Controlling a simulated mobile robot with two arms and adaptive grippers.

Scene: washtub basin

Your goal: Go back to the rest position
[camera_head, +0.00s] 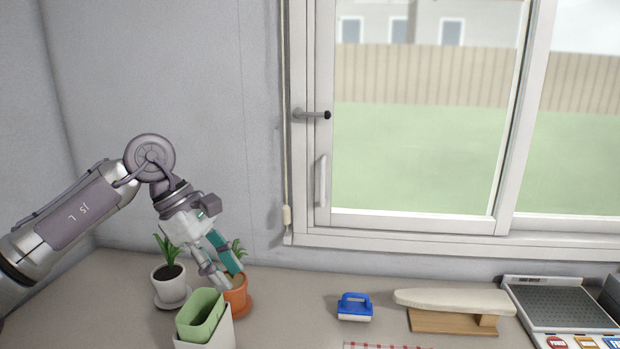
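My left gripper (232,279) points down and to the right, above and behind a green container (200,318). Its two fingers are apart, with nothing visible between them. The green container sits tilted in a white square container (222,337) at the front of the counter. The fingers overlap the orange pot behind them in the picture; I cannot tell if they touch it. My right gripper is not in view.
A white potted plant (171,288) and an orange potted plant (237,297) stand near the gripper. A blue brush (355,307), an ironing board (455,301) and a grey tray (555,302) lie to the right on the counter (290,310). A window rises behind.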

